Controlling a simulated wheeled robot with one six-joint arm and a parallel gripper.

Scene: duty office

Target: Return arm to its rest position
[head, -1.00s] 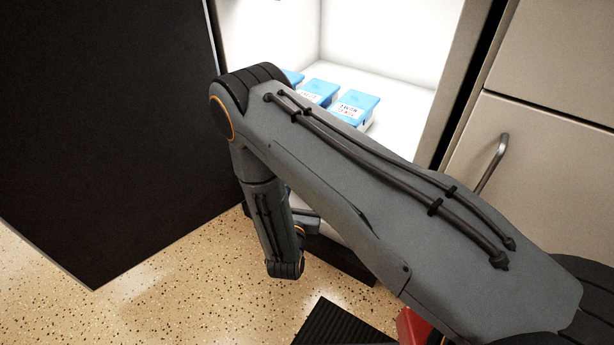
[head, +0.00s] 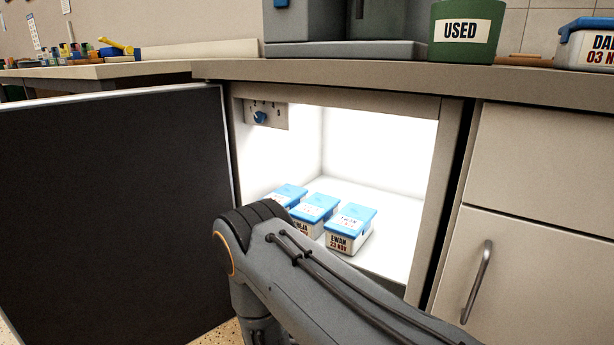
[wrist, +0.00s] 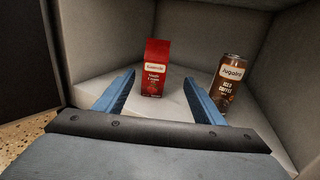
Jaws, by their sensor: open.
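My arm (head: 310,290) crosses the lower middle of the head view, in front of the open fridge (head: 385,190). My gripper (wrist: 159,78) is out of the head view. In the wrist view it is open, with its two blue fingers apart and nothing held between them. Past the fingertips, a red carton (wrist: 155,75) stands upright on a pale surface, seen between the fingers. I cannot tell its exact distance from them.
A brown coffee can (wrist: 226,82) stands right of the carton. Several blue-lidded tubs (head: 348,228) sit inside the fridge. The dark fridge door (head: 110,210) stands open at left. A green USED pot (head: 465,50) and a lidded tub (head: 590,45) stand on the counter (head: 330,72).

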